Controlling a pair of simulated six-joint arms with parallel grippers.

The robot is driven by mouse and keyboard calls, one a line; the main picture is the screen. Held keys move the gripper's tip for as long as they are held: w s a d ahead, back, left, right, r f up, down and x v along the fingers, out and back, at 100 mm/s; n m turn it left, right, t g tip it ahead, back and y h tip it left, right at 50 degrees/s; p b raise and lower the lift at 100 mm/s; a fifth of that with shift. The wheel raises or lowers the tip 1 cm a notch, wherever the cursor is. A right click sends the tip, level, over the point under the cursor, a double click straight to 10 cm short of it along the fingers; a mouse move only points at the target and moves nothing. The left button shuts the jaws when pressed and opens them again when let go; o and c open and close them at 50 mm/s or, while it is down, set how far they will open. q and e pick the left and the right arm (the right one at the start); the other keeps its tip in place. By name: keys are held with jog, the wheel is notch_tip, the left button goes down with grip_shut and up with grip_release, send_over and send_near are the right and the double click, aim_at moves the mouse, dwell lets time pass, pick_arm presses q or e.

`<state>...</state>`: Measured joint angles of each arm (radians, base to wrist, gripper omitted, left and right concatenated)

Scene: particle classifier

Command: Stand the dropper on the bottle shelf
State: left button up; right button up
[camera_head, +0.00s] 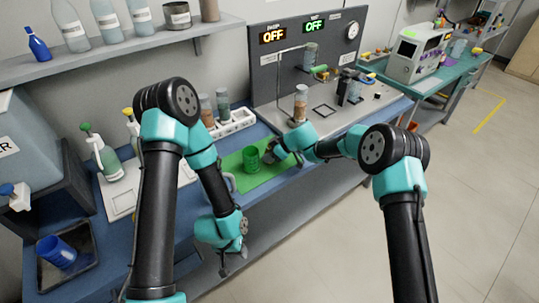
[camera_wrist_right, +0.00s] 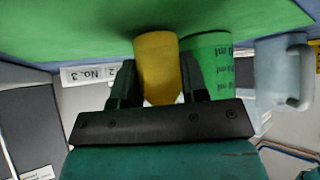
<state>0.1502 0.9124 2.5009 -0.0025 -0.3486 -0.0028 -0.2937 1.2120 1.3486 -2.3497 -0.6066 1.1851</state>
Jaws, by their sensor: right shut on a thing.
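My right gripper (camera_wrist_right: 155,90) is shut on a yellow cylinder (camera_wrist_right: 157,55) in the right wrist view; I cannot tell whether this is the dropper. In the head view this gripper (camera_head: 272,154) is just right of the green beaker (camera_head: 252,158), and what it holds is not clear there. My left gripper (camera_head: 232,264) hangs low in front of the table edge; its finger opening is too small to judge. The wall shelf (camera_head: 110,52) at upper left bears several bottles, including a small blue one (camera_head: 38,45).
The green beaker (camera_wrist_right: 208,65) stands beside my right gripper on a green mat (camera_head: 268,178). A pale jug (camera_wrist_right: 282,70) is near it. Bottles with green and yellow tops (camera_head: 103,152) stand at left. A panel apparatus (camera_head: 306,60) with a tube stands behind. A white rack (camera_head: 235,121) is nearby.

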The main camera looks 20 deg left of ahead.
jog(key=shift+f, duration=0.25)
jog(key=o, duration=1)
jog(key=v, duration=1.7)
jog(key=shift+s+d+r, duration=0.15)
jog(key=shift+s+d, duration=0.05)
jog(key=shift+s, duration=0.1)
